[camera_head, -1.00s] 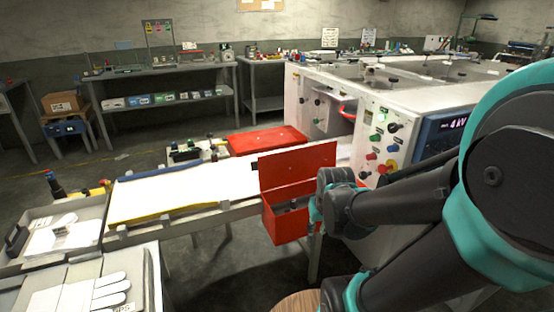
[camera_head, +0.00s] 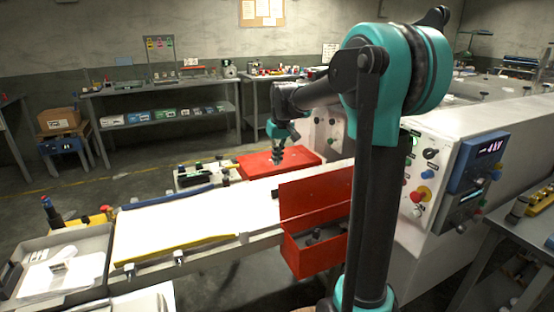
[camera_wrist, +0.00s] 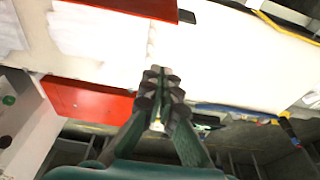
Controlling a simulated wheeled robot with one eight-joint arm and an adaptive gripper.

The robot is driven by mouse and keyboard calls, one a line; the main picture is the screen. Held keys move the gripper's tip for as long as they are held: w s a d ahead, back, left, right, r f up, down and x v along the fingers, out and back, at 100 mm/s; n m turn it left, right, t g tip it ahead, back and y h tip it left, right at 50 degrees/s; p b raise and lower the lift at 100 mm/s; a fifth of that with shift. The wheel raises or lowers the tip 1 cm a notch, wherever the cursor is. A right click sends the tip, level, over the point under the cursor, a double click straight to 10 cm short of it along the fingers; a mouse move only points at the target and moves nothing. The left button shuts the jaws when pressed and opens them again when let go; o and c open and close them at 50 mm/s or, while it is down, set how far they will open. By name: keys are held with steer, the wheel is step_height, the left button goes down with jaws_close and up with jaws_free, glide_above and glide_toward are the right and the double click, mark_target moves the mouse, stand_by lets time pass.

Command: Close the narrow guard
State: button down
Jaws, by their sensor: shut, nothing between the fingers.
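A red box-shaped guard (camera_head: 325,255) is on the near side of the white conveyor bed, with its red panel (camera_head: 312,198) standing up and dark parts visible inside. A flat red cover (camera_head: 258,166) lies on the far side of the bed; it also shows in the wrist view (camera_wrist: 82,100). I cannot tell for sure which is the narrow guard. My gripper (camera_head: 278,160) hangs fingers-down, shut and empty, in front of the flat cover in the picture. In the wrist view its fingertips (camera_wrist: 160,85) are over the white bed's edge, beside the cover. I see no contact.
The white bed (camera_head: 190,218) runs left from the white machine (camera_head: 455,135) with its knobs and display. A grey tray (camera_head: 85,250) stands at the left. Shelved benches (camera_head: 165,100) line the back wall. Floor behind the bed is clear.

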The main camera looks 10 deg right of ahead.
step_height(320, 180, down, 6)
steer(key=s, duration=0.2)
steer(key=shift+s+d+f, duration=0.2)
steer(key=shift+s+d, duration=0.05)
steer(key=shift+d, duration=0.15)
stand_by(0.4)
